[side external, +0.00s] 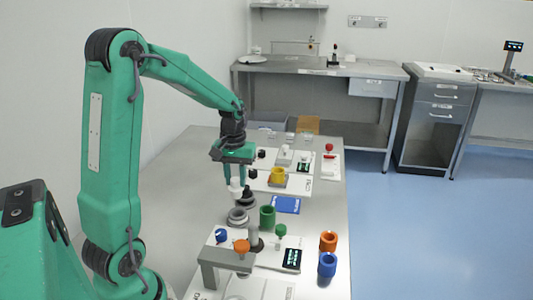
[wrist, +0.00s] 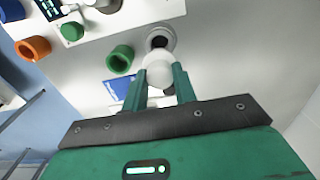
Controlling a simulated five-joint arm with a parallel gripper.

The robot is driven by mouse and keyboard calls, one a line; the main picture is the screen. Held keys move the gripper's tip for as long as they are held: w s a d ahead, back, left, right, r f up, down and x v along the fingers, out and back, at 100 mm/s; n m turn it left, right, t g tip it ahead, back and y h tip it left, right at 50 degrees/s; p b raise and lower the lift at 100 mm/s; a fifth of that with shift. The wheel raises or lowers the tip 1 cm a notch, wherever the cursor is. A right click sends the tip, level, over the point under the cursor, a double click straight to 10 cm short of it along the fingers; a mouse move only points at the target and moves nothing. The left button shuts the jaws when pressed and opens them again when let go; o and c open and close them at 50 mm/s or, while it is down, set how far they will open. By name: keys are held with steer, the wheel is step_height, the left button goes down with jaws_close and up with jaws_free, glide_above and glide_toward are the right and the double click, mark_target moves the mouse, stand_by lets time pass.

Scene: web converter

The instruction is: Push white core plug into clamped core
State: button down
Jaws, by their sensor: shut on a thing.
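My gripper (side external: 236,180) has its two green fingers closed on the white core plug (side external: 236,187), holding it above the table. In the wrist view the plug (wrist: 160,73) sits between the fingertips. A grey ring-shaped core (side external: 237,216) stands below the plug; in the wrist view this core (wrist: 160,37) shows a dark open bore just beyond the plug. The plug looks apart from it. A green core (side external: 267,218) stands to the right, and it also shows in the wrist view (wrist: 120,59). I cannot tell which core is clamped.
A fixture with an orange knob (side external: 241,246) and a small display (side external: 292,259) stand at the front. Orange (side external: 328,241) and blue (side external: 327,265) cores stand near the right edge. The table's left side is clear.

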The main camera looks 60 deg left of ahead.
steer(key=shift+w, duration=0.1)
steer(key=w+a+r, duration=0.1)
steer(key=w+a, duration=0.4)
steer(key=w, duration=0.6)
steer(key=w+a+r, duration=0.2)
steer(key=w+a, duration=0.3)
steer(key=w, duration=0.5)
steer(key=shift+w+r, duration=0.25)
steer(key=shift+w, duration=0.1)
steer(key=shift+d+f, duration=0.1)
steer(key=shift+f, duration=0.1)
steer(key=shift+f, duration=2.6)
steer(key=shift+f, duration=1.75)
stand_by(0.9)
